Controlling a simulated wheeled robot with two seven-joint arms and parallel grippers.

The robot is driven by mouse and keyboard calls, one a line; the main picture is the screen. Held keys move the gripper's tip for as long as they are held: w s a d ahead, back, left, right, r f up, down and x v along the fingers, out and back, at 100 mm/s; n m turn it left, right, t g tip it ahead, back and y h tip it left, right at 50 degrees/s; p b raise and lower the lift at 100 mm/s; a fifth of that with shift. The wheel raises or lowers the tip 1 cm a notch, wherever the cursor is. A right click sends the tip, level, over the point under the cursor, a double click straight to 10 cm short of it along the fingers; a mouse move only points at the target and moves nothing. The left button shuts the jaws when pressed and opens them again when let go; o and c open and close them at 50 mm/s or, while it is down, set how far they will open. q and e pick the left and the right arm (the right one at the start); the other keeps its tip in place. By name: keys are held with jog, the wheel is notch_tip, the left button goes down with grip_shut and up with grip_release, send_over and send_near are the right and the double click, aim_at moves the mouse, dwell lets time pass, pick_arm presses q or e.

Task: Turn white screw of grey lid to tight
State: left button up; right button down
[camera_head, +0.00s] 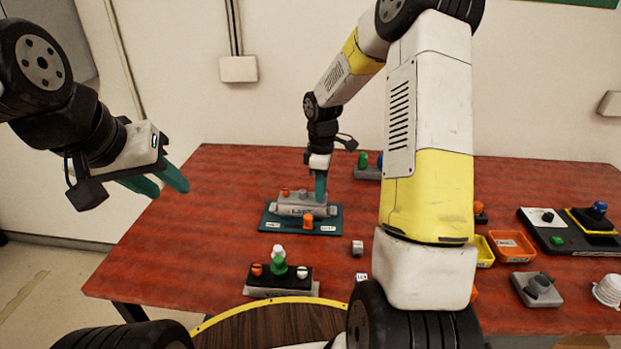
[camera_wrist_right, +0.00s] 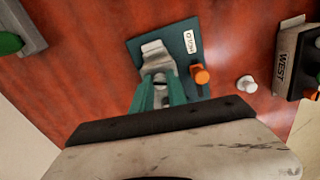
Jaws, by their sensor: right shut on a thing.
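The grey lid (camera_head: 296,209) lies on a teal board (camera_head: 265,222) in the middle of the table. An orange screw (camera_head: 285,192) and a small pale screw (camera_head: 303,193) show on it. My right gripper (camera_head: 320,190) points down at the lid's right end, its teal fingers shut. In the right wrist view, the fingers (camera_wrist_right: 162,90) close around a pale slotted piece (camera_wrist_right: 160,77) at the lid (camera_wrist_right: 154,50), which looks like the white screw; they partly hide it. My left gripper (camera_head: 160,183) hangs empty and open, left of the table.
A second orange screw (camera_head: 308,221) stands on the board's front part. A black block (camera_head: 284,281) with green, orange and white knobs stands in front. Orange (camera_head: 513,246) and yellow trays are at right. My right arm hides much of the table's middle right.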

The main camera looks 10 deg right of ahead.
jog(key=m, duration=0.7)
jog(key=shift+a, duration=0.1)
jog(key=m, duration=0.7)
dwell(0.4)
jog(key=c, duration=1.3)
grip_release()
jog(key=shift+r, duration=3.9)
